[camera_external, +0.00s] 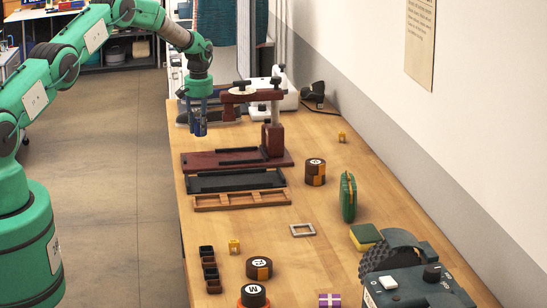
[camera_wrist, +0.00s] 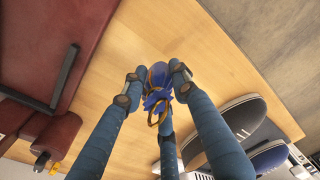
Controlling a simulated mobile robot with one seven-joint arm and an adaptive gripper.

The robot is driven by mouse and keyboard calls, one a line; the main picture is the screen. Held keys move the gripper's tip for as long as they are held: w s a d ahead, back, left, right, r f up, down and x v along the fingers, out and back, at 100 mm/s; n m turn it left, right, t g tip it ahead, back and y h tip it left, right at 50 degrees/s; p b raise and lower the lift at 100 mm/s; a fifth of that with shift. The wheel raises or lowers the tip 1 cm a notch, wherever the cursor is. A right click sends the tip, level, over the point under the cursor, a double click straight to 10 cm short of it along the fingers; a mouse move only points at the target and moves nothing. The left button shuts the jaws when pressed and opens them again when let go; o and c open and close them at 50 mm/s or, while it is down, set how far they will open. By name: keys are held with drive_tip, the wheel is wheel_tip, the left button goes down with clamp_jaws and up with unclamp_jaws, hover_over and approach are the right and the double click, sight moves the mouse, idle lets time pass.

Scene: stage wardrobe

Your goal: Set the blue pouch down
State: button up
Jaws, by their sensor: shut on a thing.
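The blue pouch (camera_wrist: 158,92) is a small dark blue thing with a gold ring or cord. My gripper (camera_wrist: 156,78), with blue fingers, is shut on it in the wrist view. Bare wooden table shows around the fingertips there. In the external view my gripper (camera_external: 198,131) points down near the table's far left edge, left of the dark red press. The pouch (camera_external: 201,129) shows there as a small dark blue patch between the fingertips. I cannot tell whether it touches the table (camera_external: 335,183).
The dark red press (camera_external: 190,160) stands right beside my gripper; a black tray (camera_external: 235,183) and a wooden tray (camera_external: 240,203) lie in front of it. Dark shoes (camera_wrist: 235,118) are close on the other side. Bare table lies around the pouch.

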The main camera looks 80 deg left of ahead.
sight(199, 134)
drive_tip(key=shift+f, duration=1.65)
drive_tip(key=shift+f, duration=0.1)
drive_tip(key=o, duration=1.1)
drive_tip(key=shift+c, duration=0.2)
drive_tip(key=r, duration=1.2)
drive_tip(key=shift+d+r, duration=0.1)
drive_tip(key=shift+d, duration=0.3)
drive_tip(key=shift+w, duration=0.1)
